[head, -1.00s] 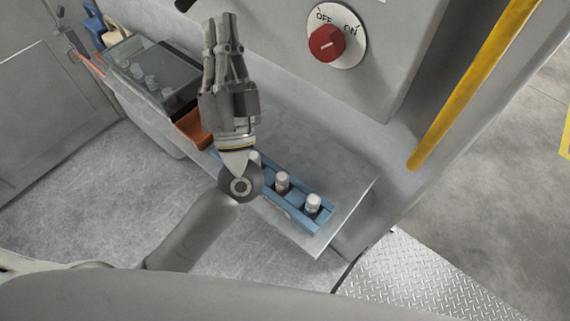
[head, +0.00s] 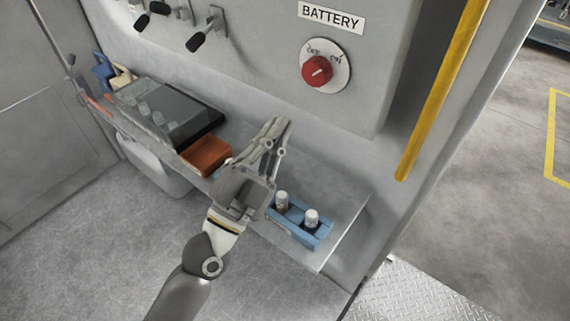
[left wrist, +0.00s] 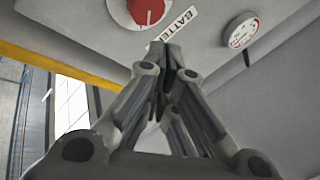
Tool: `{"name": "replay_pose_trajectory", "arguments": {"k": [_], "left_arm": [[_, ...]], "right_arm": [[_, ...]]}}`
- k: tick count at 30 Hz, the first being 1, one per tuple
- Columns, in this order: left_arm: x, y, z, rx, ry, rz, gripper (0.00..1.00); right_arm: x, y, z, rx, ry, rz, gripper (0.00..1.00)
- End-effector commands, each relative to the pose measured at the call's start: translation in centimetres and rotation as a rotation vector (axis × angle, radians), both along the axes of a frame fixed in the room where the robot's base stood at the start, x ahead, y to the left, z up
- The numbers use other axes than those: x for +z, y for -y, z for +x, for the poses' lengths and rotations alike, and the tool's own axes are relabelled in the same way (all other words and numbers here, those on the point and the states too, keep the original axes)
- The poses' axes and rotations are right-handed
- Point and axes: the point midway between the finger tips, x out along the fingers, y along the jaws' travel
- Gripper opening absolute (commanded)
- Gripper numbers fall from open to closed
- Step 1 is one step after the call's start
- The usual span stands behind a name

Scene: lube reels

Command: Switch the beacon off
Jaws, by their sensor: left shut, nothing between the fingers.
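No beacon and no label reading beacon can be made out. Black-handled levers (head: 196,42) stick out of the grey wall panel at the top left of the head view, partly cut off. A red rotary knob (head: 317,71) sits on a white OFF/ON dial under a BATTERY label (head: 331,17). My left gripper (head: 278,126) is shut and empty, below and left of the knob, apart from it, over the shelf. In the left wrist view the closed fingers (left wrist: 165,50) point up towards the panel, with the red knob (left wrist: 146,11) beyond. My right gripper is not in view.
The shelf (head: 345,210) holds a blue tray (head: 295,232) with white-capped bottles, an orange-brown block (head: 206,156) and a dark clear-lidded case (head: 165,110). A yellow rail (head: 440,95) stands right of the panel. A round gauge (left wrist: 242,31) shows in the left wrist view.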

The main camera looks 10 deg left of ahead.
Motion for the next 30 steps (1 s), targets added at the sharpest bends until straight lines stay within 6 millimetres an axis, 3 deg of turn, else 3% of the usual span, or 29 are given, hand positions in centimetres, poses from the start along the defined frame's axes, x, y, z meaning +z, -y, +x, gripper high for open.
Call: {"name": "replay_pose_trajectory", "arguments": {"k": [12,30], "left_arm": [[-5.5,1.7,-0.5,-0.137,-0.278,0.032,0.00],[-6.5,1.8,-0.6,-0.152,-0.328,0.034,0.00]], "right_arm": [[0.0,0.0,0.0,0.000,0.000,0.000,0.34],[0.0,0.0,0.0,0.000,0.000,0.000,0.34]]}}
